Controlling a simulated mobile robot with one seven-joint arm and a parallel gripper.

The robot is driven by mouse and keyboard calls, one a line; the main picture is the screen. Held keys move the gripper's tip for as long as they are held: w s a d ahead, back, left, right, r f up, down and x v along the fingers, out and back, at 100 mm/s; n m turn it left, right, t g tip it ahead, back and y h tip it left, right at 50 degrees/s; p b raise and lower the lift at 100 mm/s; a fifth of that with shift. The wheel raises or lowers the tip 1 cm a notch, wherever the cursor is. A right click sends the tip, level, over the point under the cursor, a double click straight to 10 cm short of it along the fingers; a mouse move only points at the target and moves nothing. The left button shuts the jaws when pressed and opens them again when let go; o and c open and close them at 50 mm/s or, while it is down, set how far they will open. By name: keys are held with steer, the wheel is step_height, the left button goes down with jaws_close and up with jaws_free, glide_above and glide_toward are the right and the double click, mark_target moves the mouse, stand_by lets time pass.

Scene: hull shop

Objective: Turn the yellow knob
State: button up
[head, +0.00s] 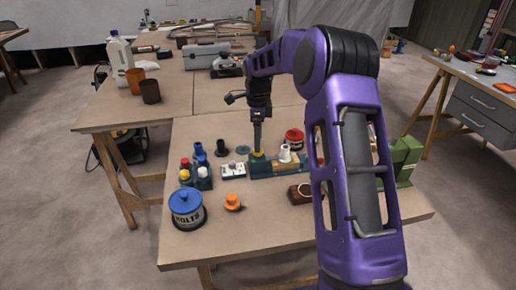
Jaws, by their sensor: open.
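A small yellow knob (257,155) shows on the left end of a dark teal base (262,170) near the middle of the front table. My gripper (257,148) points straight down from above, with its fingertips right at the knob. The jaws are open. The fingers hide part of the knob, and I cannot tell whether they touch it or stand around it. A white cone-shaped piece (285,153) and a wooden block stand on the same base, to the right of the knob.
Left of the base are a white switch box (233,170), a blue fitting (199,154) and a rack of coloured caps (203,182). A blue-lidded tin (187,208) and an orange knob (233,202) stand in front. A red tin (294,139) is behind; a green machine (404,158) is right.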

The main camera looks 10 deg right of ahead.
steer(key=shift+f, duration=1.65)
jaws_close()
